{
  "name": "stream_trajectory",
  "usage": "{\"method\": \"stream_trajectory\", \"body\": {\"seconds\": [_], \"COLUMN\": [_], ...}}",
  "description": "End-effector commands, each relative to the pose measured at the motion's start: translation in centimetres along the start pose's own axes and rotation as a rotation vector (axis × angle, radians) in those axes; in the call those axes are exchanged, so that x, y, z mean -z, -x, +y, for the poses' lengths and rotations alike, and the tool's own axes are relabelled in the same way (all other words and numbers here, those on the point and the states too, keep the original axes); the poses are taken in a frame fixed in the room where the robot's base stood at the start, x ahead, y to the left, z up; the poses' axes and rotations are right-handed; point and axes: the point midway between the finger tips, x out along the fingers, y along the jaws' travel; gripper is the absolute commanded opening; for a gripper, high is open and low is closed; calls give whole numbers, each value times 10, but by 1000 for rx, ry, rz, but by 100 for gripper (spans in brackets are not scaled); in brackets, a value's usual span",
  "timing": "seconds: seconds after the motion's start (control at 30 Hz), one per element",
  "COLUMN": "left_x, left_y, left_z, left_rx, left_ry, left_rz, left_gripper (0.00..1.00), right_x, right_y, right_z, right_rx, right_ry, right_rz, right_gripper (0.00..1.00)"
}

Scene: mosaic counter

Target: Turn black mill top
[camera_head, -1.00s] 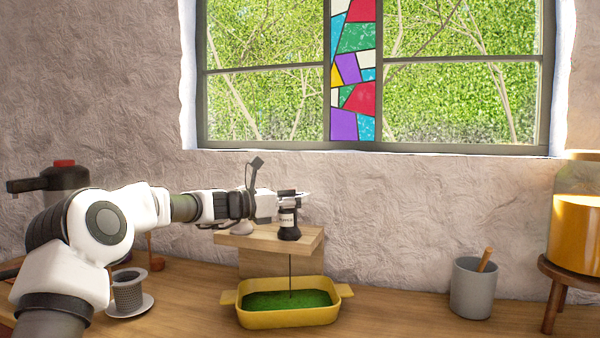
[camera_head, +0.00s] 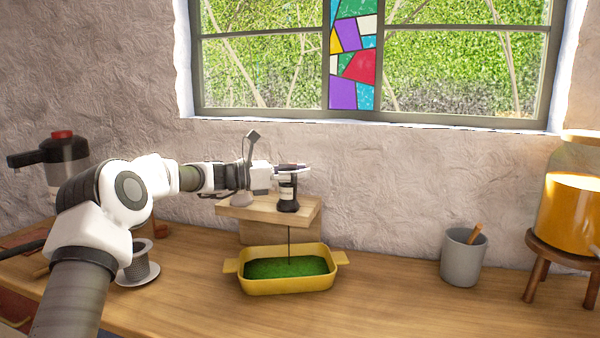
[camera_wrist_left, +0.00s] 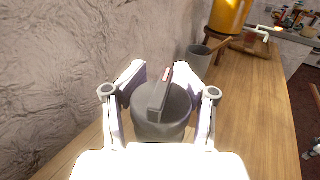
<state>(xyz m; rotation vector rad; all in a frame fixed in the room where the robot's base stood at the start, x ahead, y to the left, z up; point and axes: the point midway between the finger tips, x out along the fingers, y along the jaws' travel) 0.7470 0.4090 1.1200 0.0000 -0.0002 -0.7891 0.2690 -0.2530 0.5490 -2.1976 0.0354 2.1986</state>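The black mill (camera_head: 288,198) stands upright on a small wooden stand (camera_head: 240,209), a thin dark line dropping from it to the yellow dish. My left gripper (camera_head: 291,167) reaches in from the left, level with the mill's top. In the left wrist view the round dark mill top (camera_wrist_left: 175,112), with a raised bar across it, lies between the two fingers of my left gripper (camera_wrist_left: 162,76). The fingers stand on either side, very near the top; whether they press on it is unclear. My right gripper is not in view.
The yellow dish (camera_head: 287,286) with green contents sits below the stand. A grey cup (camera_head: 461,262) with a wooden handle is to the right, then a jar (camera_head: 575,215) on a stool. A spool-like item (camera_head: 140,268) stands near my arm. The counter's front right is clear.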

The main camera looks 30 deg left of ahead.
Motion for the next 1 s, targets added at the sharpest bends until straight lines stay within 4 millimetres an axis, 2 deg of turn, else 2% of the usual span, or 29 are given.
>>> {"method": "stream_trajectory", "body": {"seconds": [0.3,0.37,0.6,0.7,0.97,1.0], "left_x": [0,0,-1,-1,0,0], "left_y": [3,9,57,70,75,75], "left_z": [0,0,1,0,0,0], "left_rx": [-1,-2,-2,-2,0,0], "left_ry": [1,1,1,0,1,1], "left_rz": [0,-1,-5,-3,0,0], "left_gripper": [53,53,53,53,53,60], "right_x": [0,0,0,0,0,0], "right_y": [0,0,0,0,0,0], "right_z": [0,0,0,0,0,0], "right_rx": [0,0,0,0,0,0], "right_ry": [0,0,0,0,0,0], "right_rz": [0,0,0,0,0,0], "right_gripper": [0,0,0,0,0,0]}}
